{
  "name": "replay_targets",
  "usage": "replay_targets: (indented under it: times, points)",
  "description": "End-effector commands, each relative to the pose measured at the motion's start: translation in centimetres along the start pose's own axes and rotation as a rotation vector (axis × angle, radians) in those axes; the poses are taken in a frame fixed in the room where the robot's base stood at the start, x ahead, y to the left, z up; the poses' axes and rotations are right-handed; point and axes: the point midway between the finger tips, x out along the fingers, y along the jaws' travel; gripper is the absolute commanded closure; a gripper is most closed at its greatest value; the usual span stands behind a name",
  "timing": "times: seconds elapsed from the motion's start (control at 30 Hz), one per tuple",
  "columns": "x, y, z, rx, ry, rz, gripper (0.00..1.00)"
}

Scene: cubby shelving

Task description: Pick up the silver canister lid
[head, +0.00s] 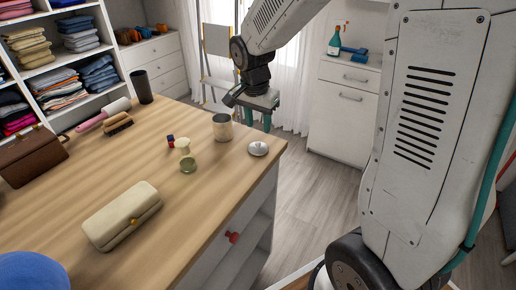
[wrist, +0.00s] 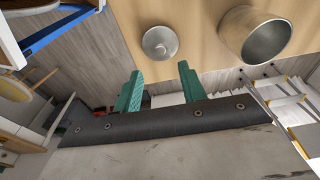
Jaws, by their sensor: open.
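The silver canister lid (head: 258,148) is a small round metal disc with a knob on top. It lies flat on the wooden table (head: 95,190) near its right corner. It also shows in the wrist view (wrist: 160,42), near the table edge. The open canister (head: 222,127) stands upright just left of the lid; in the wrist view it is the hollow metal cylinder (wrist: 254,36) to the lid's right. My gripper (head: 256,122) is above and behind the lid, apart from it. Its two green fingers (wrist: 158,92) are spread with nothing between them.
A small glass hourglass-like item (head: 187,156) and a red and blue cube (head: 171,141) stand left of the canister. A cream case (head: 122,215) lies nearer the front. A white cabinet (head: 345,110) stands beyond the table. Floor (head: 310,190) is free right of the table.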

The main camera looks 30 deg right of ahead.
Motion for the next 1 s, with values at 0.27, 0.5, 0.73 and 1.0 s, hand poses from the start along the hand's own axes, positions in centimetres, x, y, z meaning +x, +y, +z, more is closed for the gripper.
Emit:
replay_targets:
  times: [0.27,0.5,0.73,1.0]
  points:
    - [3.5,-0.1,0.4,-0.004,-0.002,0.004,0.59]
    - [6.5,-0.2,0.6,-0.003,-0.001,0.002,0.59]
    - [6.7,-0.2,0.6,-0.003,-0.001,0.001,0.59]
    - [6.7,-0.2,0.6,-0.003,-0.001,0.001,1.00]
